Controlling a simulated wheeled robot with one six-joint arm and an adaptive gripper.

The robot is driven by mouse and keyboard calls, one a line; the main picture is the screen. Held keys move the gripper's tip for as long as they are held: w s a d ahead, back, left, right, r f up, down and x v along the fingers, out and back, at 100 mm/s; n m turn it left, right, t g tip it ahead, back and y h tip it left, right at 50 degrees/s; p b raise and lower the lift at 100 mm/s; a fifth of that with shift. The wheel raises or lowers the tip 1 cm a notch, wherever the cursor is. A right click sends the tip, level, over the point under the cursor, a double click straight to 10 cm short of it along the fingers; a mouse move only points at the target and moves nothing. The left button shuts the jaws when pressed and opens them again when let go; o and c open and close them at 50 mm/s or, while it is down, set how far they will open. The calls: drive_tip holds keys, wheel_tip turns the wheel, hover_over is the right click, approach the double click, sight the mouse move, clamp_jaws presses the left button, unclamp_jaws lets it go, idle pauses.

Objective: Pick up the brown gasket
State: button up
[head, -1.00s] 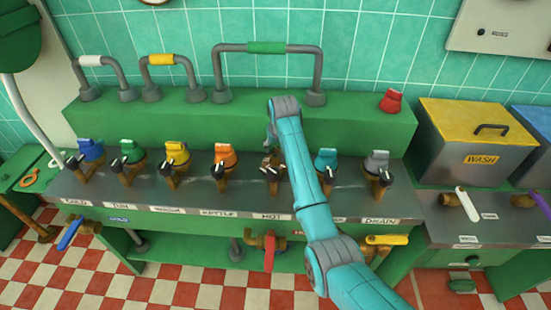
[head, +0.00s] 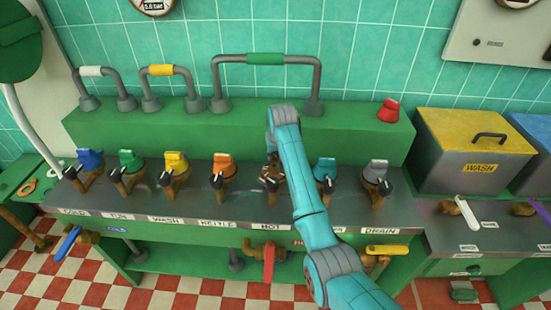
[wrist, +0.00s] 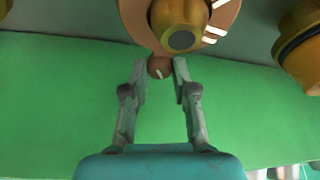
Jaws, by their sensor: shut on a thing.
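My gripper (wrist: 160,78) shows in the wrist view with both fingers closed about a small round brown knob (wrist: 160,67) that has a pale mark. The knob sits below a tan disc (wrist: 226,14) with white marks and a dark-ended brass fitting (wrist: 181,40). In the head view my gripper (head: 269,152) reaches down to the brown tap (head: 271,176) above the HOT label and partly hides it. I cannot make out a brown gasket for certain. Loose rings, one orange (head: 27,187), lie on the green side table at far left.
Taps with coloured tops stand close on both sides, an orange one (head: 223,168) and a teal one (head: 325,172). A green ledge (head: 200,128) with grey pipe handles runs behind.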

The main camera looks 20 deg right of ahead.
wheel_tip(320, 180, up, 17)
drive_tip(key=shift+r, duration=0.15)
idle(0.5)
